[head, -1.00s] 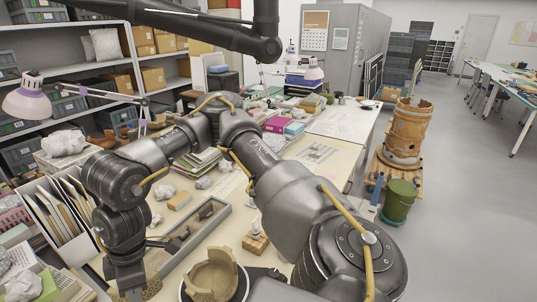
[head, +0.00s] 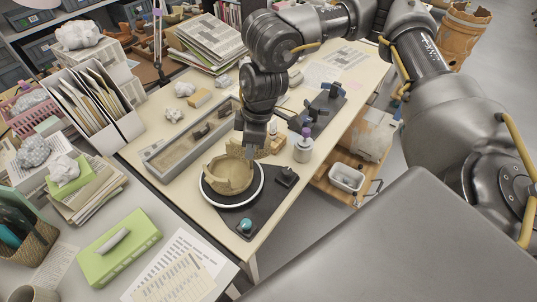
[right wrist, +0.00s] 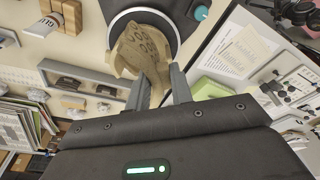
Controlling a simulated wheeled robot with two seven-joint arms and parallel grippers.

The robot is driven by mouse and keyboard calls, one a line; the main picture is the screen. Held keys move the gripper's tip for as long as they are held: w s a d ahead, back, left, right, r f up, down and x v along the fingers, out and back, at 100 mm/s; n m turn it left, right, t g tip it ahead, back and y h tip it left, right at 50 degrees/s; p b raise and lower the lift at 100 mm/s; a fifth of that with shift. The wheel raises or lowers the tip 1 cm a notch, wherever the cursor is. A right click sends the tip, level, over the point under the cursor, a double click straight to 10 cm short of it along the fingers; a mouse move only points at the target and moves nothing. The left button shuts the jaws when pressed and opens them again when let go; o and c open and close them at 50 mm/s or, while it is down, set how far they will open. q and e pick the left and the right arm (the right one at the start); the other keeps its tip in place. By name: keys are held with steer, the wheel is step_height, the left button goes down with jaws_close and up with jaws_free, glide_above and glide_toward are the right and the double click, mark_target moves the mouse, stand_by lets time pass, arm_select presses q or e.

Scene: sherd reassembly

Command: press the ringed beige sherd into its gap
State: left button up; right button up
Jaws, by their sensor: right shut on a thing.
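The beige pot (head: 226,181), built up from sherds with an uneven rim, stands on a round white-edged turntable (head: 209,199). It also shows at the top of the right wrist view (right wrist: 140,42), with dark ring marks on it. My right gripper (head: 250,146) points down at the pot's back right rim. In the right wrist view its two fingers (right wrist: 160,92) are shut on a beige sherd (right wrist: 159,76), which is close against the pot's edge. The fingers partly hide the sherd, and I cannot tell whether it is seated in the gap. My left gripper is out of view.
A grey tray (head: 165,160) with dark pieces lies left of the turntable. A glue bottle (head: 303,150) and wooden blocks (head: 277,144) stand to its right. A teal knob (head: 246,224) is in front.

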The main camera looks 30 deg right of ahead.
steer(key=shift+w+a+f+n+p, duration=0.1)
steer(key=shift+a+f+n+p, duration=0.2)
steer(key=shift+n+p, duration=0.35)
step_height(320, 180, down, 13)
steer(key=w+n+g, duration=0.1)
steer(key=n+g, duration=0.1)
steer(key=n, duration=0.7)
steer(key=shift+w+n, duration=0.35)
steer(key=shift+w, duration=0.05)
steer(key=shift+w+f, duration=0.1)
steer(key=shift+w, duration=0.25)
stand_by(0.5)
steer(key=shift+f+p, duration=0.1)
steer(key=shift+p, duration=0.2)
steer(key=shift+f, duration=0.25)
stand_by(0.8)
steer(key=shift+s+f, duration=0.1)
steer(key=shift+s, duration=0.05)
stand_by(1.4)
